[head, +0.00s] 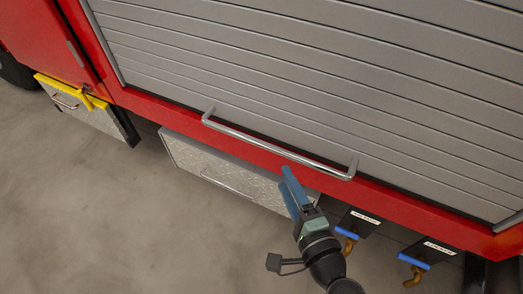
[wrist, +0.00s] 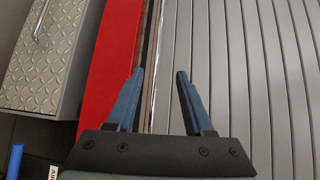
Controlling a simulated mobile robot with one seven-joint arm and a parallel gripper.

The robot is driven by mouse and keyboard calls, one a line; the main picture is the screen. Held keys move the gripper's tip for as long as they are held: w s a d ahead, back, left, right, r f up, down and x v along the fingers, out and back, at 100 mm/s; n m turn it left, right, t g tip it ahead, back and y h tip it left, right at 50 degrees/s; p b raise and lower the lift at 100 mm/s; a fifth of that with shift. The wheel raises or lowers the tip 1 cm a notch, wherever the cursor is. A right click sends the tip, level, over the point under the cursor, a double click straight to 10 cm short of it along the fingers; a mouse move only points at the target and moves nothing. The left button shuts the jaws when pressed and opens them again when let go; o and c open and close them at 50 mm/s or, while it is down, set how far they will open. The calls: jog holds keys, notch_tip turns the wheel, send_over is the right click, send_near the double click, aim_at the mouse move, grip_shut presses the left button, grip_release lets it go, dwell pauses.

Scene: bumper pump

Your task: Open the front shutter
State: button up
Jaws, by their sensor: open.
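The front shutter (head: 300,70) is a grey slatted panel in the red vehicle side, down against the red sill. Its slats also fill the right of the wrist view (wrist: 245,70). A chrome bar handle (head: 272,147) runs along its bottom edge. My gripper (head: 288,173) is open and empty, just below the handle toward its right half, with its tips close to it. In the wrist view my gripper (wrist: 160,76) has both fingers spread, and a shiny bar that looks like the handle (wrist: 153,50) runs between them, nearer the left finger. Contact cannot be told.
A diamond-plate drawer box (head: 225,170) with a thin handle sits below the red sill (head: 160,108). Another box (head: 85,105) with a yellow top is at the left. Blue-marked fittings (head: 415,257) hang at lower right. The grey floor (head: 90,210) at left is clear.

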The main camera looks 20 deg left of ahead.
aim_at(267, 149)
jog(key=b+x, duration=0.1)
jog(key=x, duration=0.3)
jog(key=b+x, duration=0.1)
jog(key=x, duration=0.3)
jog(key=b+x, duration=0.1)
jog(key=x, duration=0.4)
jog(key=shift+s+a+f, duration=0.1)
jog(key=shift+s+f, duration=0.1)
jog(key=shift+f, duration=0.15)
grip_shut()
dwell(0.8)
